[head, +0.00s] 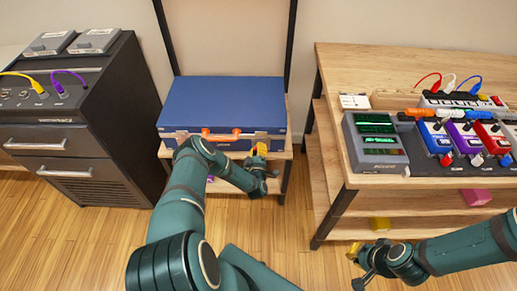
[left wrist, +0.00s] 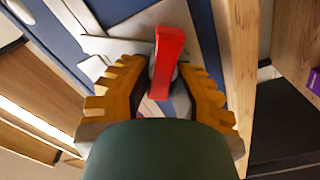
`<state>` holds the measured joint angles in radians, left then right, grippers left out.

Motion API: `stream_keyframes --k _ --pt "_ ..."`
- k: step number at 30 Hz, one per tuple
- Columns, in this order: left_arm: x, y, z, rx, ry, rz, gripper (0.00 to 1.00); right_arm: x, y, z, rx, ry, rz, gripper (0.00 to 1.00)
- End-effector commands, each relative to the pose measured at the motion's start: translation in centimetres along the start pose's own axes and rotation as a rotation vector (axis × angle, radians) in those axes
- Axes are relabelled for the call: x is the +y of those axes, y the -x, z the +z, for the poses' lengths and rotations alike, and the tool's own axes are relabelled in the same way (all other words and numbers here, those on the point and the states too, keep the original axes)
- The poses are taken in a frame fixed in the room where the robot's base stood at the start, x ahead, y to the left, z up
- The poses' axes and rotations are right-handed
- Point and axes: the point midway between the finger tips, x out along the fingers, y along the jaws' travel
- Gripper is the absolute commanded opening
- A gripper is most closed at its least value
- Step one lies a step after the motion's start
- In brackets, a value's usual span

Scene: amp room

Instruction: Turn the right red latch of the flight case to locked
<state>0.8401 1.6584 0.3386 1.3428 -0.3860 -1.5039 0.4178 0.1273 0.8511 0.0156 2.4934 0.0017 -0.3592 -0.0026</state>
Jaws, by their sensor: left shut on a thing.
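The blue flight case (head: 230,97) lies closed on a low wooden stand, with an orange handle (head: 221,136) on its front. My left gripper (head: 263,152) is at the right end of the case front. In the left wrist view, the right red latch (left wrist: 168,57) stands between the yellow fingers of this gripper (left wrist: 160,78), which is shut on it. A light metal plate lies behind the latch. In the head view the gripper hides this latch. My right gripper (head: 357,259) is low at the right, away from the case; its jaws are too small to read.
A dark cabinet (head: 95,118) with drawers stands left of the case. A wooden bench (head: 335,95) at the right carries a grey device (head: 377,143), several coloured pedals and cables. A yellow block (head: 380,224) and a pink block (head: 476,197) are on its lower shelves.

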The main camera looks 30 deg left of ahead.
Motion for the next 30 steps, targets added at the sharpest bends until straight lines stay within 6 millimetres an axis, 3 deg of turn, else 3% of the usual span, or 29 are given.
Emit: stream_keyframes --k 15,30 --pt "-0.66 0.04 0.23 -0.002 0.435 -0.001 0.0 0.0 -0.01 0.0 0.0 0.0 0.0 0.0" --pt "-0.79 0.05 0.43 -0.004 0.598 0.0 0.0 0.0 0.0 0.0 0.0 0.0 0.0 0.0"
